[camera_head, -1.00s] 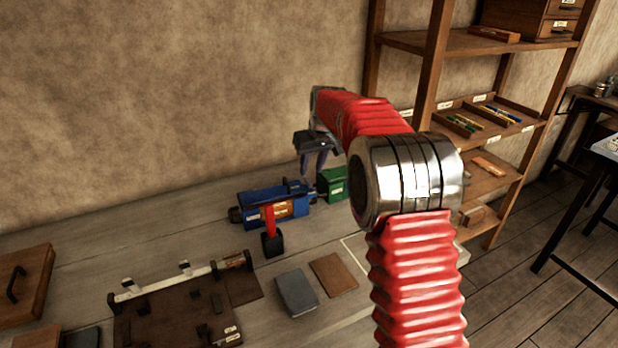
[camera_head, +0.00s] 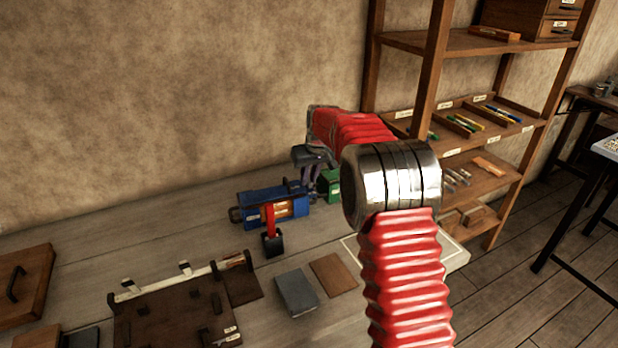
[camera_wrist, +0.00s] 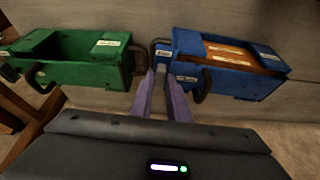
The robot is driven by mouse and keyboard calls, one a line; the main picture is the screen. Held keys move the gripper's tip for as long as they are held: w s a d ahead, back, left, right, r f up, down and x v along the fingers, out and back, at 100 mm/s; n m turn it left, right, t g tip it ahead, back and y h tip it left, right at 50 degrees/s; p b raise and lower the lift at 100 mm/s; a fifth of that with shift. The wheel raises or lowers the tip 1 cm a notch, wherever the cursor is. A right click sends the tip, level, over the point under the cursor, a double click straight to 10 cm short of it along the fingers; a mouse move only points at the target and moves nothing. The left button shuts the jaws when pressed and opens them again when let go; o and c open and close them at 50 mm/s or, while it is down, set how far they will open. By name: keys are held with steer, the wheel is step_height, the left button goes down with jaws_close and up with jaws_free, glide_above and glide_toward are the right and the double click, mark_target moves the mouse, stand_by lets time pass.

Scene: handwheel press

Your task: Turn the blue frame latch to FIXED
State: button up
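The blue frame (camera_head: 275,206) lies on the bench near the wall, with a tan panel in it. It also shows at the upper right of the wrist view (camera_wrist: 232,85), with white labels and dark loop handles. My gripper (camera_head: 309,178) is at its right end, pointing down. In the wrist view, the two purple fingers of my gripper (camera_wrist: 161,76) stand a little apart, with their tips by the blue frame's near-left end. A small blue part shows between the tips; I cannot tell whether they touch it. The latch itself and its label are not clear.
A green frame (camera_wrist: 75,72) stands close beside the blue one. A red lever with a black end (camera_head: 272,243) is in front of the blue frame. A brown fixture (camera_head: 170,318) and two flat plates lie nearer. Wooden shelves (camera_head: 462,125) stand at the right.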

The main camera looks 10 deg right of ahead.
jaws_close()
steer(key=shift+a+m, duration=0.1)
steer(key=shift+m, duration=0.5)
steer(key=m+h, duration=0.1)
steer(key=m, duration=0.2)
steer(key=shift+a+h, duration=0.15)
steer(key=shift+h, duration=0.15)
steer(key=m, duration=0.1)
steer(key=m+h, duration=0.1)
steer(key=m, duration=0.2)
steer(key=shift+w+a+m+g+h, duration=0.15)
steer(key=shift+a+m+g+h, duration=0.15)
steer(key=shift+g+h, duration=0.1)
steer(key=m, duration=0.2)
steer(key=m+g+h, duration=0.1)
steer(key=m, duration=0.1)
steer(key=shift+w+a, duration=0.15)
steer(key=shift+w, duration=0.05)
steer(key=shift+w+a+m+g+h, duration=0.15)
steer(key=shift+m+g, duration=0.25)
steer(key=shift+m, duration=0.7)
steer(key=shift+w+d+m+g+h, duration=0.15)
steer(key=shift+m+g, duration=0.25)
steer(key=shift+m, duration=0.7)
steer(key=shift+s+a+m, duration=0.1)
steer(key=shift+m, duration=0.4)
